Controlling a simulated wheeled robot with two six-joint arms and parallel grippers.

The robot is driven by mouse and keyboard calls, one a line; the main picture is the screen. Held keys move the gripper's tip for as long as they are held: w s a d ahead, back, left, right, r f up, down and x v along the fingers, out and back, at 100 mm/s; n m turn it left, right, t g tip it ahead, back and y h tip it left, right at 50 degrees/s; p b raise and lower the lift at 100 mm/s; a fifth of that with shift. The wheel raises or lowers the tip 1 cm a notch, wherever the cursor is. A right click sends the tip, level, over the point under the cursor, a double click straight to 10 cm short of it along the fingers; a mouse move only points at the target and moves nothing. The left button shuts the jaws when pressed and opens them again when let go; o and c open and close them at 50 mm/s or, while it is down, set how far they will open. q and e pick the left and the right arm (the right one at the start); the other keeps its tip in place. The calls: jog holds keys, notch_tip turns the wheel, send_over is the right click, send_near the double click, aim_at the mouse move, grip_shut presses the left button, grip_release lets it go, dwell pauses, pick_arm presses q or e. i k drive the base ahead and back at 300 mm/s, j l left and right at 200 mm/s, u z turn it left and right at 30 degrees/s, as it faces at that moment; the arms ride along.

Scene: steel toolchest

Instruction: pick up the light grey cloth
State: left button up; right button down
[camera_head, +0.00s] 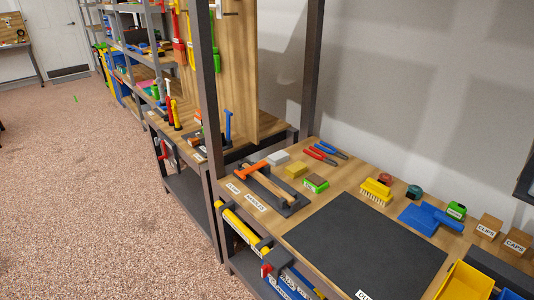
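A small light grey, folded-looking piece (278,157), which appears to be the cloth, lies flat on the wooden bench top near its back left. It is beside a yellow sponge-like block (296,170) and just behind a dark tray with hammers. It is too small in view to make out its weave or folds. Neither of my grippers shows in the head view.
The dark hammer tray (289,211) is left of a large black mat (365,245). A green-and-brown block (315,184), red pliers (319,155), a yellow brush (376,192) and a blue dustpan (430,218) lie around. A dark steel post (208,100) rises at the bench's left.

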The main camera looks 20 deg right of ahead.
aim_at(276, 159)
jog(key=i+j+z, duration=0.2)
jog(key=z, duration=0.3)
jog(key=i+j+z, duration=0.15)
jog(key=j+z, duration=0.2)
jog(key=z, duration=0.15)
